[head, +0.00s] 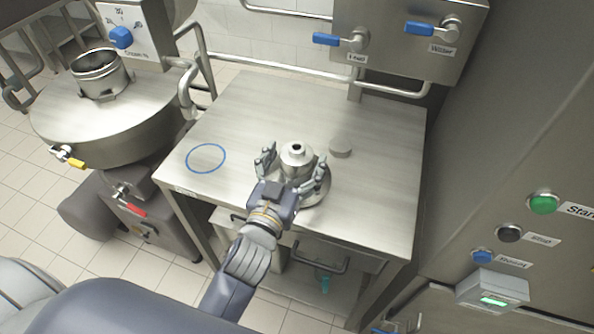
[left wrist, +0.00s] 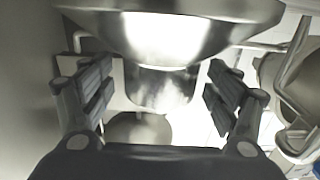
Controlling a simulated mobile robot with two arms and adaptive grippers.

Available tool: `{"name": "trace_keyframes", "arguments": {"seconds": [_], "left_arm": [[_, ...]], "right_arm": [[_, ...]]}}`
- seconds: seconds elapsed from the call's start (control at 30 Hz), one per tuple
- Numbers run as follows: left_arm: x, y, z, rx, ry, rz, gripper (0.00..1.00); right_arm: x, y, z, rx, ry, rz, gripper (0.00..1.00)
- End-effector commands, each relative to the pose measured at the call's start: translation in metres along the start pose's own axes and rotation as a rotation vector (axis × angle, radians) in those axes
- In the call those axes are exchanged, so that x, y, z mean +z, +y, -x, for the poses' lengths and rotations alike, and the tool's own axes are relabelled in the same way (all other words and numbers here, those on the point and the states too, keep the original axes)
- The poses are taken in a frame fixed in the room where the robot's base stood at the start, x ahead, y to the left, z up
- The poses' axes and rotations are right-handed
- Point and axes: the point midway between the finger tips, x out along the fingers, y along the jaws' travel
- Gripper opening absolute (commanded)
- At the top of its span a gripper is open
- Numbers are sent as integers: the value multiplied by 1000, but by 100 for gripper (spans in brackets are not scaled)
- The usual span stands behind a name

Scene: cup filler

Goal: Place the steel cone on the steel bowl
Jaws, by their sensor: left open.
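The steel cone (head: 297,158), a silvery stepped piece with a narrow open top, stands upright on the steel table in the head view. My left gripper (head: 292,170) is open, its fingers spread on either side of the cone. A wide shiny round steel part, seemingly the steel bowl (head: 318,192), shows below the cone, partly hidden by the hand. In the left wrist view, the cylindrical neck (left wrist: 160,86) lies between the open fingers, with gaps on both sides. The wide curved steel part (left wrist: 165,38) fills the top of that view. My right gripper is out of view.
A round vessel (head: 100,115) stands left. A control cabinet (head: 500,170) stands right. Pipes run behind. The table's back is clear.

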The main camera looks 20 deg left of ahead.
Motion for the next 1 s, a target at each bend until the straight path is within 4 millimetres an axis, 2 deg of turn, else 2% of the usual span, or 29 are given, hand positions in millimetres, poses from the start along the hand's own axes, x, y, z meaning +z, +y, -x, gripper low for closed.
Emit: {"name": "trace_keyframes", "arguments": {"seconds": [0.1,0.37,0.4,0.7,0.77,1.0], "left_arm": [[-1,0,-9,1,2,0,82],[0,0,-11,1,0,1,82],[0,0,-11,1,0,1,80],[0,0,-11,1,0,1,12],[0,0,-11,1,0,1,0],[-4,0,-11,2,7,1,0]], "right_arm": [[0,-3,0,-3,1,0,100],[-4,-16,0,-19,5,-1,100],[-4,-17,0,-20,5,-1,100],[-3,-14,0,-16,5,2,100],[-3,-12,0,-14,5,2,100],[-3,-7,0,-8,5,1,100]]}}
